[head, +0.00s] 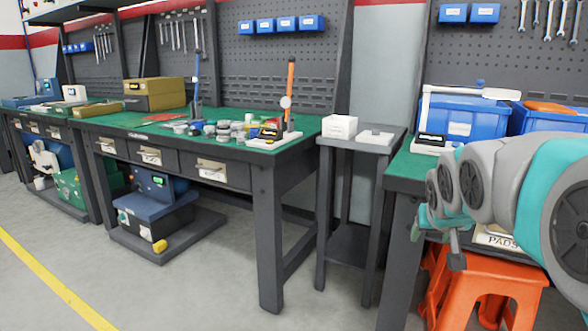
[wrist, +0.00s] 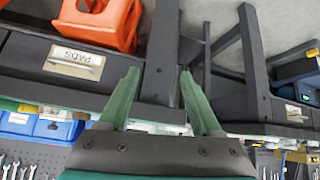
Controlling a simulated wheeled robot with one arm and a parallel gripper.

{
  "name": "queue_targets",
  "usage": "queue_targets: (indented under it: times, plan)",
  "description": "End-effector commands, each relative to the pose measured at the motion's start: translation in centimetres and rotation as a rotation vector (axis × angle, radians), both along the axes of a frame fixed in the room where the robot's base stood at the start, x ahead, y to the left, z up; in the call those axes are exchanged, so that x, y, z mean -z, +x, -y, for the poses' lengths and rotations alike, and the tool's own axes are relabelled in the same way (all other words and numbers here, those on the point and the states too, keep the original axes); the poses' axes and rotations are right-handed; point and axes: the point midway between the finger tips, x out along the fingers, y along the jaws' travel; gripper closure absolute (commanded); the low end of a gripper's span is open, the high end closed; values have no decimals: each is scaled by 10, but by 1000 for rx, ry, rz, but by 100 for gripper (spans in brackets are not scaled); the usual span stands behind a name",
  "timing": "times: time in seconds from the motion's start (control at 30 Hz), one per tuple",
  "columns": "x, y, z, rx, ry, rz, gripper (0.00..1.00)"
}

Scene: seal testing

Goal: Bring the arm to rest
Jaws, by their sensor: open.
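My arm (head: 490,185) reaches in from the right edge of the head view, in front of the right-hand workbench. Its grey and teal links hide part of that bench and its drawer. My gripper (wrist: 160,72) shows in the wrist view with its two green fingers apart and nothing between them. The wrist view is upside down, with the pegboard at the bottom and the orange stool at the top. In the head view the gripper is small and partly hidden, and I cannot make out its fingers clearly.
An orange stool (head: 483,285) stands below my arm. A green-topped workbench (head: 265,165) with jars and gauges stands left. A narrow grey stand (head: 350,142) holds a white box (head: 339,127). Blue bins (head: 468,117) sit on the right bench. The floor at front left is clear.

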Motion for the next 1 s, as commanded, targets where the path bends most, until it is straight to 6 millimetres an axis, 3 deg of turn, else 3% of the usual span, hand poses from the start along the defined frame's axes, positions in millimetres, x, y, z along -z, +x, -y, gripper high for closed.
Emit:
queue_targets:
  times: [0.1, 0.3, 0.5, 0.6, 0.73, 1.0]
  plan:
    - [48, -59, -35, -46, 33, -176, 34]
    - [116, -171, -83, -120, 90, -476, 34]
    - [156, -274, -114, -181, 141, -725, 34]
    - [167, -308, -122, -200, 159, -809, 34]
    - [171, -328, -127, -212, 171, -854, 34]
    - [172, -330, -127, -213, 173, -861, 34]
